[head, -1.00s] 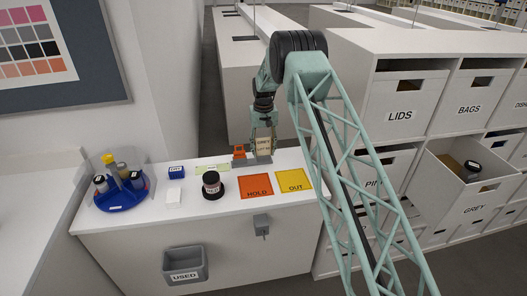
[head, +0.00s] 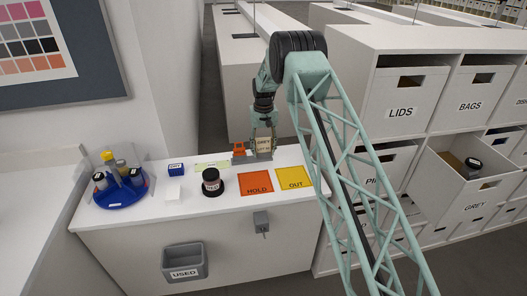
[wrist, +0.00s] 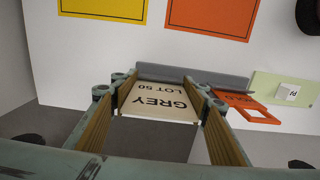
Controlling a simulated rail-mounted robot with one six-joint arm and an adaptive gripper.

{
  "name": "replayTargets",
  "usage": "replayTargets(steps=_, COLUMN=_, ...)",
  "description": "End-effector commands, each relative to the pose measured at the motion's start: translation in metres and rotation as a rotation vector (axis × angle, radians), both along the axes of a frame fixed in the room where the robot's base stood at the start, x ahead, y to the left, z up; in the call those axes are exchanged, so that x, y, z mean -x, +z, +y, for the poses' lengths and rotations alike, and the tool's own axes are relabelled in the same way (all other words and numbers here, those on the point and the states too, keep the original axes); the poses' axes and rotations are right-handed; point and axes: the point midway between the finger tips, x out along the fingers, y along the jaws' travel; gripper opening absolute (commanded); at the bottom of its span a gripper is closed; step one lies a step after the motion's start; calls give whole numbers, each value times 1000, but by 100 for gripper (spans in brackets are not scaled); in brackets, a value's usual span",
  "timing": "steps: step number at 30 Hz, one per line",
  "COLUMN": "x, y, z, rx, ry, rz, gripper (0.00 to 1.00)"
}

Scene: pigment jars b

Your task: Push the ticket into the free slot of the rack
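The ticket (wrist: 158,102) is a cream card marked GREY LOT 50. It also shows in the head view (head: 263,144). My gripper (head: 264,138) is over the back edge of the counter, with its two fingers (wrist: 157,86) along the card's two side edges, closed on it. The rack (wrist: 180,73) is a low grey block at the card's far end; it also shows in the head view (head: 265,156). An orange ticket (wrist: 243,104) stands in the rack beside the cream one. The slot under the cream card is hidden, so I cannot tell how deep the card sits.
A yellow OUT mat (head: 295,178) and an orange HOLD mat (head: 256,185) lie in front of the rack. A grey USED bin (head: 184,263) hangs on the counter's front.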

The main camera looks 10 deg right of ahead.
Motion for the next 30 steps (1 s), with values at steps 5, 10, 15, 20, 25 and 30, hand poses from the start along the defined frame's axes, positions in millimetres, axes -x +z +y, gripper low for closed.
replayTargets(steps=5, x=0, y=1, z=0, rx=0, ry=0, rz=-1, gripper=38)
replayTargets(steps=10, x=0, y=1, z=0, rx=0, ry=0, rz=-1, gripper=51)
replayTargets(steps=15, x=0, y=1, z=0, rx=0, ry=0, rz=-1, gripper=58)
replayTargets(steps=20, x=0, y=1, z=0, rx=0, ry=0, rz=-1, gripper=58)
replayTargets(steps=25, x=0, y=3, z=0, rx=0, ry=0, rz=-1, gripper=58)
replayTargets(steps=30, x=-1, y=10, z=0, rx=0, ry=0, rz=-2, gripper=58)
